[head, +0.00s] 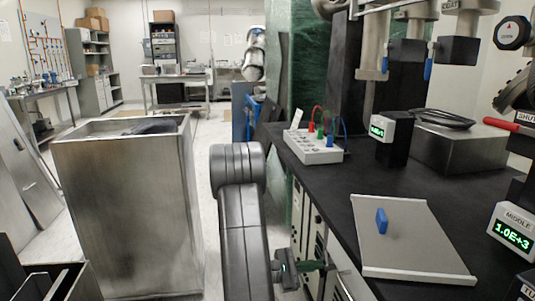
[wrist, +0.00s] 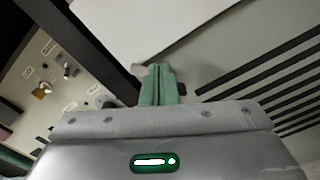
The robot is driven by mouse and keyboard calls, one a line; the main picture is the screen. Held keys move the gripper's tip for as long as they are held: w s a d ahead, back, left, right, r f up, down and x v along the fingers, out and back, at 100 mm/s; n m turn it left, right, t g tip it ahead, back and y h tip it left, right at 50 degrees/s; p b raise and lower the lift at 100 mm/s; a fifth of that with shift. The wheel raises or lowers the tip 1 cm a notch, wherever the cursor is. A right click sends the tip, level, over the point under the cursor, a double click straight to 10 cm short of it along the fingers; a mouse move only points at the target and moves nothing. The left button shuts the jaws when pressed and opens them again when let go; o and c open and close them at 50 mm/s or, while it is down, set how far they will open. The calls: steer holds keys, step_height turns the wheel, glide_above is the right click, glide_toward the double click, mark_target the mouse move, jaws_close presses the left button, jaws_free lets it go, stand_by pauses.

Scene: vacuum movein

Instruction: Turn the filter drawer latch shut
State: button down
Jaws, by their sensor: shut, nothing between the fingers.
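My gripper (head: 318,266) is low beside the front of the cabinet under the black bench. Its green fingers are together and empty, and they also show in the wrist view (wrist: 158,84). They point at a pale grey cabinet front (wrist: 218,70) with dark slots at the right. A small dark piece (wrist: 182,88) shows just right of the fingers; it may be the filter drawer latch, but the fingers partly hide it. I cannot tell its turn angle or whether the fingers touch it. The latch cannot be made out in the head view.
The black bench (head: 440,185) overhangs the cabinet. On it lie a grey panel with a blue handle (head: 381,221), a white box with coloured cables (head: 313,147) and gauges, including one marked MIDDLE (head: 513,232). A tall metal bin (head: 128,215) stands left of my arm.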

steer(key=shift+s+d+f+b, duration=0.1)
steer(key=shift+s+f+b, duration=0.3)
steer(key=shift+s+b, duration=0.5)
steer(key=shift+w, duration=0.15)
steer(key=a, duration=0.2)
steer(key=s+a, duration=0.1)
steer(key=a, duration=0.2)
steer(key=shift+s+a+r, duration=0.25)
steer(key=shift+s+a, duration=0.1)
stand_by(0.4)
